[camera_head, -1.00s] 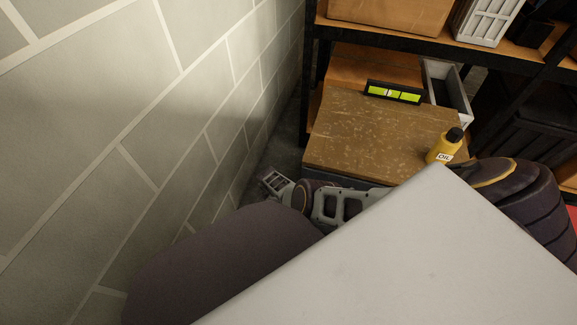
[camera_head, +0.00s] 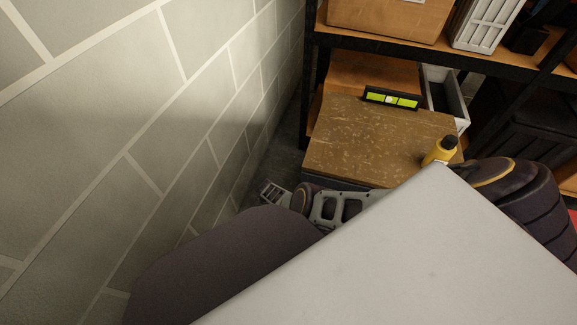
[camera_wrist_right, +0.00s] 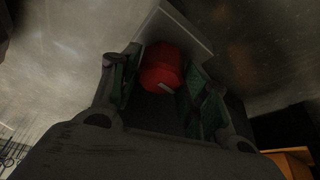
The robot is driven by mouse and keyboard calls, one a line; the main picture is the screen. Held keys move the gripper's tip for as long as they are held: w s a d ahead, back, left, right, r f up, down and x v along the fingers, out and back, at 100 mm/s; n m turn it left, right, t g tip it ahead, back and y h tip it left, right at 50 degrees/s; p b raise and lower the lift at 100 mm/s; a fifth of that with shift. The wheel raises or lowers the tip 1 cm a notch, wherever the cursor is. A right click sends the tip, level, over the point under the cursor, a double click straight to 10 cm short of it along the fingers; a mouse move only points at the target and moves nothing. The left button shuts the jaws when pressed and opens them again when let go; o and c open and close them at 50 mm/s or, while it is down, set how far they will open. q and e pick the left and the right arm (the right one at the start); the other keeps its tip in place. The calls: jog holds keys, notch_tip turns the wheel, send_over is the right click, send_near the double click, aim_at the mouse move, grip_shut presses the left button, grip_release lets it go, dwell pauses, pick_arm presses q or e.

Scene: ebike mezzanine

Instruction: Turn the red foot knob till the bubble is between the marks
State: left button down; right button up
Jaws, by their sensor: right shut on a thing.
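The spirit level (camera_head: 373,95), a black bar with a yellow-green vial (camera_head: 405,102), lies at the back of the worn brown board (camera_head: 375,140) in the head view. A pale patch near the vial's middle looks like the bubble, but its place against the marks is too small to tell. In the right wrist view, the red knob (camera_wrist_right: 161,68) sits between the green-padded fingers of my right gripper (camera_wrist_right: 165,85), which is shut on it. My left gripper (camera_head: 273,192) is low beside the wall in the head view; its opening is unclear.
A yellow oil bottle (camera_head: 437,153) stands on the board's right side, partly hidden by a pale grey surface. A block wall (camera_head: 150,130) is close on the left. A shelf (camera_head: 370,42) with boxes stands behind, and an open grey bin (camera_head: 458,105) is right of the level.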

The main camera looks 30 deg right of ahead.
jog(key=o, duration=1)
jog(key=shift+m, duration=0.3)
